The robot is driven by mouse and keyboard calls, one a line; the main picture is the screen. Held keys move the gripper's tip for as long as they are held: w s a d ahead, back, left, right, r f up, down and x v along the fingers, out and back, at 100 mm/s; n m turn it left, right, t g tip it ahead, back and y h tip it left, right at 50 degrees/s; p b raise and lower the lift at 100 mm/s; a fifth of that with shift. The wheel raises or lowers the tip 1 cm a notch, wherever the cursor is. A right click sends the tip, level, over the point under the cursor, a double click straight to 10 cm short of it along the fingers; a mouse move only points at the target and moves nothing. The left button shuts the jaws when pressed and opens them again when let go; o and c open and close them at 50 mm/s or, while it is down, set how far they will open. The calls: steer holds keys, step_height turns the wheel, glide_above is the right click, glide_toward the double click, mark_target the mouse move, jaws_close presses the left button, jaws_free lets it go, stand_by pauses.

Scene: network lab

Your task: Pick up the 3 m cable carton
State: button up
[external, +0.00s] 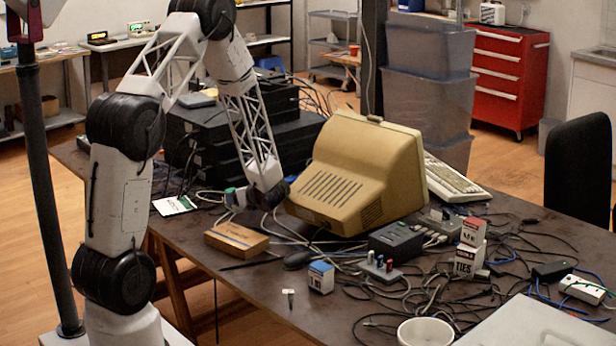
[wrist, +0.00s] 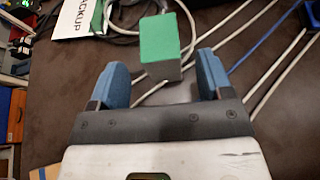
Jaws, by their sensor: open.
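In the wrist view the carton lies ahead of and partly between the fingertips. The fingers are hard to make out in the external view. Another small carton, blue and white (external: 320,277), stands nearer the table's front.
A flat brown box (external: 236,240) lies close by, and a printed card (external: 174,205) lies to the left. A beige monitor (external: 358,172) stands to the right. Cables run around the carton. Red-and-white cartons (external: 467,262) stand farther right.

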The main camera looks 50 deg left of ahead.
steer(key=shift+x, duration=2.6)
steer(key=c, duration=1.1)
steer(key=shift+o, duration=0.2)
steer(key=shift+r, duration=0.15)
steer(key=shift+r, duration=4.9)
